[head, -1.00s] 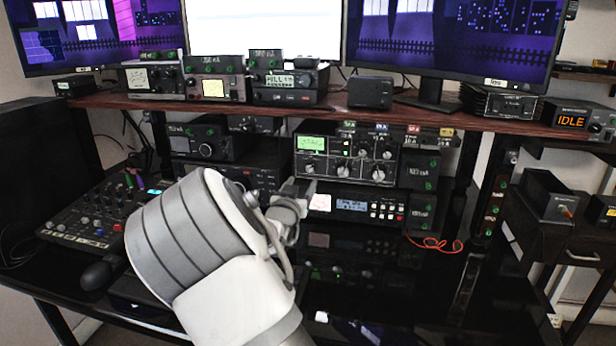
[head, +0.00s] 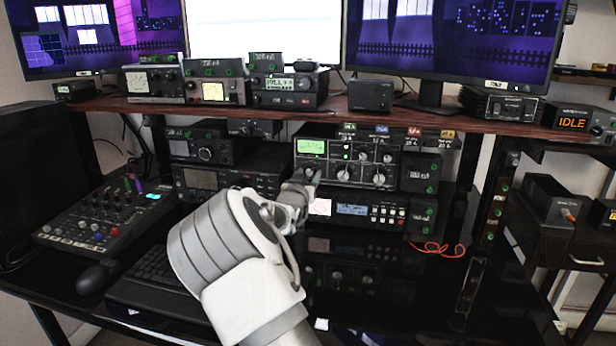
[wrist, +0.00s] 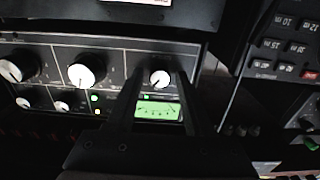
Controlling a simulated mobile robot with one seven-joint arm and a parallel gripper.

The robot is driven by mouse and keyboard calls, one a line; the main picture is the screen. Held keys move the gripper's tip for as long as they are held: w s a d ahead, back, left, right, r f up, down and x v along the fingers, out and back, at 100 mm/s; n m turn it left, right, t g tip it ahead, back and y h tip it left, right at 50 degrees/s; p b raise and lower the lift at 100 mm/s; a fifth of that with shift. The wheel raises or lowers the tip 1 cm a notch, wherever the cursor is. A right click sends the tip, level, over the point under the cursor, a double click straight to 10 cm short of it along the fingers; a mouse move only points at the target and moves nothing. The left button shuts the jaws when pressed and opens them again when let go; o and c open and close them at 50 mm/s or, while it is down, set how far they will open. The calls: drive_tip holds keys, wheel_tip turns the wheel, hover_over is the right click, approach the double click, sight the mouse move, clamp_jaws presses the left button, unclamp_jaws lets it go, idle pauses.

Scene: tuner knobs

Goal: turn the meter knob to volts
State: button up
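The tuner (head: 400,150) is a black unit on the desk under the shelf, with a green-lit meter (head: 311,147) at its upper left. The meter also shows in the wrist view (wrist: 158,110), where the panel appears upside down. The meter knob (wrist: 160,78), small with a white face, sits beside the meter between my two dark fingers. My gripper (wrist: 161,85) is open, with a finger on each side of the knob; I cannot tell whether they touch it. In the head view my gripper (head: 306,180) is at the tuner's lower left. The knob's setting and labels are unreadable.
Larger tuner knobs (wrist: 86,72) lie left of my fingers in the wrist view. A unit with a blue display (head: 352,210) sits below the tuner, and a radio (head: 200,180) to its left. The shelf (head: 440,117) runs above. A mixer (head: 105,215) stands left.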

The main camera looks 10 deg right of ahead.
clamp_jaws()
drive_tip(key=n+p, duration=0.2)
drive_tip(key=p, duration=0.1)
drive_tip(key=shift+r+n, duration=0.15)
drive_tip(key=shift+n, duration=0.15)
drive_tip(key=n+p, duration=0.3)
drive_tip(key=n, duration=0.1)
drive_tip(key=n+p, duration=0.1)
drive_tip(key=n, duration=0.4)
drive_tip(key=shift+p, duration=0.4)
drive_tip(key=n, duration=0.4)
drive_tip(key=shift+f, duration=0.2)
